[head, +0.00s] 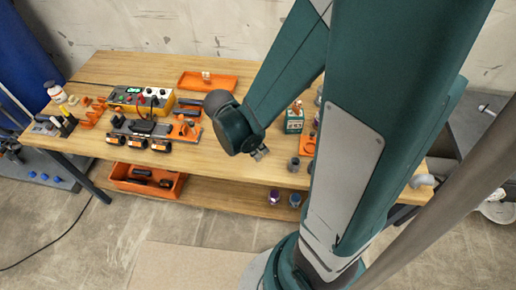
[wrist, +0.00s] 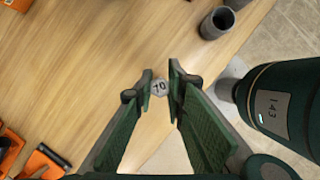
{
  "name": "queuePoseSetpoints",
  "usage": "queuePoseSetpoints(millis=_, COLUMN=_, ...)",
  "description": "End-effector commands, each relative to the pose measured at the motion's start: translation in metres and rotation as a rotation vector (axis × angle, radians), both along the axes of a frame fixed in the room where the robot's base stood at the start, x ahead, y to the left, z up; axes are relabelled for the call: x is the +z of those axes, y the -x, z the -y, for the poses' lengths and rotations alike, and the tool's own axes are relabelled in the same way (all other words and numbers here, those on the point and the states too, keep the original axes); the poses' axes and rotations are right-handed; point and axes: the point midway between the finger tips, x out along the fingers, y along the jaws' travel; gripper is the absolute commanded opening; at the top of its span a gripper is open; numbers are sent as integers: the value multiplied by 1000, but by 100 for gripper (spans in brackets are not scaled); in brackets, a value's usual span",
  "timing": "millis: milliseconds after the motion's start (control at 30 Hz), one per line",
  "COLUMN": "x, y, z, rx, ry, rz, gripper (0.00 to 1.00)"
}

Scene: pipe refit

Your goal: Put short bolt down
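The short bolt shows in the wrist view as a small grey round head (wrist: 159,88) marked "70". It sits between my fingertips with almost no gap on either side. My gripper (wrist: 160,82) is closed down to about the bolt's width and appears to hold it; the shank is hidden. Bare wooden tabletop lies behind the bolt, close to the front edge. In the head view my gripper (head: 261,154) hangs over the front part of the workbench (head: 230,165); the bolt is too small to make out there.
A grey cup-like pipe piece (wrist: 216,24) stands near the table edge. A teal box (head: 294,121) stands right of my gripper. An orange tray (head: 207,83) lies at the back. Batteries (head: 137,143) and a yellow meter (head: 142,99) stand left. Bare wood lies between.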

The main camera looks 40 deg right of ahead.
Motion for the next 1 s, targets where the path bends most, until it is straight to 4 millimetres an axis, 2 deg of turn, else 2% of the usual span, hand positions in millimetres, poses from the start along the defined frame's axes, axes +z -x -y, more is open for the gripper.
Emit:
queuePoseSetpoints(millis=33, x=0, y=0, z=0, rx=0, ry=0, rz=0, gripper=20)
queuePoseSetpoints(millis=100, x=0, y=0, z=0, rx=0, ry=0, rz=0, gripper=28)
queuePoseSetpoints(millis=633, x=4, y=0, z=0, rx=0, ry=0, rz=0, gripper=28)
queuePoseSetpoints(millis=1000, x=34, y=-2, z=-12, rx=1, ry=0, rz=1, gripper=28)
